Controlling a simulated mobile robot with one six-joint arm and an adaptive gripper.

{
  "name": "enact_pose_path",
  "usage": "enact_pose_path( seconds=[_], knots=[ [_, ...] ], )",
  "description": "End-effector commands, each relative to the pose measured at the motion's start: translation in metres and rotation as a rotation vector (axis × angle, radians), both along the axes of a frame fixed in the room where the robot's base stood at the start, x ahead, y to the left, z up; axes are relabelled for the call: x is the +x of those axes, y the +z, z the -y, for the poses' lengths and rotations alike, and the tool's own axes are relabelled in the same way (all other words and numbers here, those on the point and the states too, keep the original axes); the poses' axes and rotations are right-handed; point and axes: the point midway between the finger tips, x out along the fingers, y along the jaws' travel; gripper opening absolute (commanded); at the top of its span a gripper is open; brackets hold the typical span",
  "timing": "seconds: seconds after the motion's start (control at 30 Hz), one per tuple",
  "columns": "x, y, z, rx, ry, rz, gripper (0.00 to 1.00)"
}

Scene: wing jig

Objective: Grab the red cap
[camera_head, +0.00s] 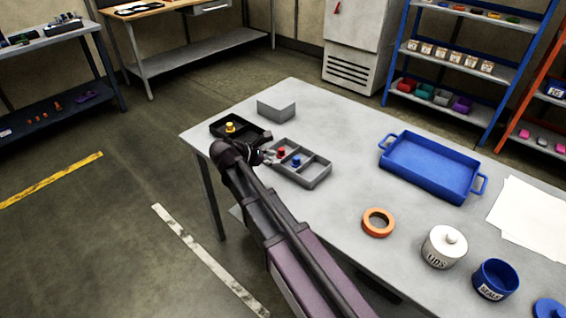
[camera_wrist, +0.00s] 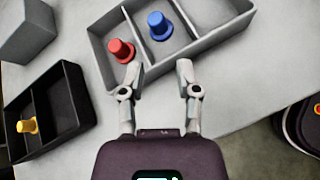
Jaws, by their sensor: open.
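The red cap (camera_head: 281,151) stands in the left compartment of a grey divided tray (camera_head: 318,182) on the table. In the wrist view the red cap (camera_wrist: 121,50) is just beyond the tip of my gripper's left finger. A blue cap (camera_wrist: 159,26) stands in the middle compartment; it also shows in the head view (camera_head: 296,161). My gripper (camera_wrist: 158,78) is open and empty, with its fingertips at the tray's near wall. In the head view my gripper (camera_head: 270,157) is beside the tray's left end, partly hidden by my arm.
A black divided tray (camera_wrist: 70,119) with a yellow cap (camera_wrist: 27,126) is to the left. A grey angled block (camera_head: 277,110) stands behind.

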Motion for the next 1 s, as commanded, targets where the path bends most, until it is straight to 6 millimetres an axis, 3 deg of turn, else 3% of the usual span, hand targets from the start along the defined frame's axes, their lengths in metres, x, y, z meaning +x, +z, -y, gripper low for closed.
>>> enact_pose_path(
  seconds=[0.03, 0.1, 0.33, 0.77, 1.0],
  knots=[
    [0.005, -0.007, -0.02, -0.054, 0.052, -0.009, 0.43],
    [0.007, -0.005, -0.039, -0.127, 0.113, -0.022, 0.43],
    [0.008, 0.001, -0.074, -0.266, 0.218, -0.045, 0.43],
    [0.007, 0.003, -0.078, -0.283, 0.23, -0.049, 0.43],
    [0.016, -0.005, -0.068, -0.282, 0.228, -0.05, 0.43]
  ],
)
